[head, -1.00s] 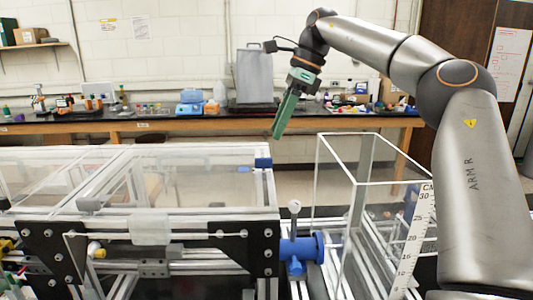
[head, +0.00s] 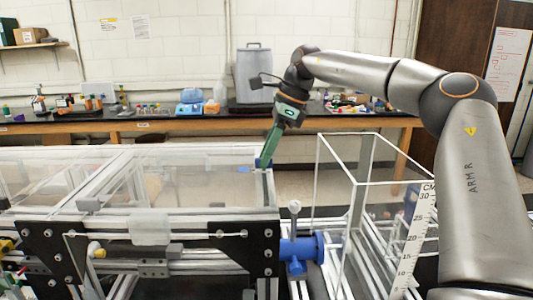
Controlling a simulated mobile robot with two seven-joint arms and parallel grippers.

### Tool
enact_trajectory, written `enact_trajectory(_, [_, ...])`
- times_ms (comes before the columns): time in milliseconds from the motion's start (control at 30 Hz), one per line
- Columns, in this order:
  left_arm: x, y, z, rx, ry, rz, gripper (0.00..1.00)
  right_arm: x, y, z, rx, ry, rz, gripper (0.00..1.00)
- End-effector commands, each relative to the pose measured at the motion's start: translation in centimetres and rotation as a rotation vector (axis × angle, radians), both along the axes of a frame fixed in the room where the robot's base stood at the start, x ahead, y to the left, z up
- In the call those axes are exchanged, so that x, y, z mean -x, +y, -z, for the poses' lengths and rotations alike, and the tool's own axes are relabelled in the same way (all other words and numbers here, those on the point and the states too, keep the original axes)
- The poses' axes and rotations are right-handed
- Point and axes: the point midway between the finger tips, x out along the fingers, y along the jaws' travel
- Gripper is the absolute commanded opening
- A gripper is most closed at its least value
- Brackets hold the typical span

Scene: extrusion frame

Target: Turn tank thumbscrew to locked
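The clear-walled tank (head: 180,185) fills the left of the head view, in a metal extrusion frame. A small blue piece (head: 258,163) sits at its far right top corner; I cannot tell for sure whether it is the thumbscrew. My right gripper (head: 264,162) comes down with its green fingers tilted, their tips overlapping this piece in the picture. I cannot tell whether they touch it, or whether the fingers are open or shut. A blue fitting (head: 302,249) with a pale round-topped lever (head: 294,207) stands at the tank's right end. My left gripper is out of view.
An open clear box (head: 350,185) with a centimetre scale (head: 415,230) stands right of the blue fitting, under my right arm. Black plates (head: 252,250) bracket the frame. A lab bench (head: 150,126) with bottles and a grey container (head: 254,78) is behind.

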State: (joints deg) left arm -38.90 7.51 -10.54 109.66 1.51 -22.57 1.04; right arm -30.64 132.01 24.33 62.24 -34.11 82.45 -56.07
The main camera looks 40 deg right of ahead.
Motion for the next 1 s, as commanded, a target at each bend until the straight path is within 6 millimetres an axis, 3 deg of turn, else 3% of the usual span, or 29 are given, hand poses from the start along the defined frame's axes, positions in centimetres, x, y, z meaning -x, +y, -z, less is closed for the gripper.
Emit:
enact_trajectory(233, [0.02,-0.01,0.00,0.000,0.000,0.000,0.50,0.00,0.00,-0.02,0.000,0.000,0.000,0.00])
enact_trajectory(733, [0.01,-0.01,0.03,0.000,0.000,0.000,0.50,0.00,0.01,-0.06,0.001,-0.001,0.006,0.00])
enact_trajectory(1000, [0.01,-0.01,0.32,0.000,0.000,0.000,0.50,0.06,0.09,-0.06,0.001,-0.002,0.092,0.00])
